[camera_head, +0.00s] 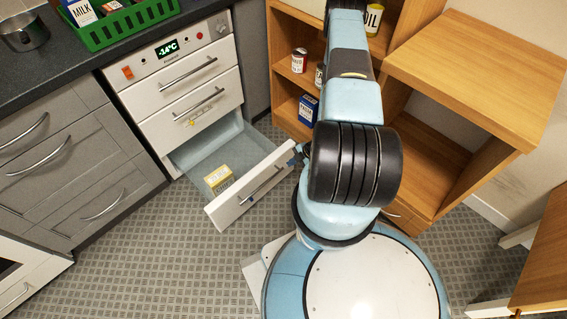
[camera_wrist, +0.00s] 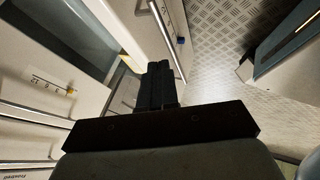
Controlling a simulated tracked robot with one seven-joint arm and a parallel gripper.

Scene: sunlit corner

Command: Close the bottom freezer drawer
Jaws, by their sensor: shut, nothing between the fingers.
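The freezer (camera_head: 165,53) stands at the left under the counter, with a display reading -14°C. Its bottom drawer (camera_head: 250,188) is pulled well out, and a yellow box (camera_head: 218,179) lies inside it. The two drawers above it are shut. My gripper (camera_head: 298,158) is at the right end of the bottom drawer's front, partly hidden behind my arm. In the wrist view, my gripper (camera_wrist: 161,72) has its dark fingers together and empty, close to the edge of the drawer front (camera_wrist: 130,30). I cannot tell whether they touch it.
Grey cabinets (camera_head: 70,165) stand left of the freezer. A wooden shelf unit (camera_head: 285,70) with cans and a blue box (camera_head: 308,108) stands to the right. A green crate (camera_head: 125,25) and a pot (camera_head: 24,32) are on the counter. The patterned floor (camera_head: 150,250) in front is clear.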

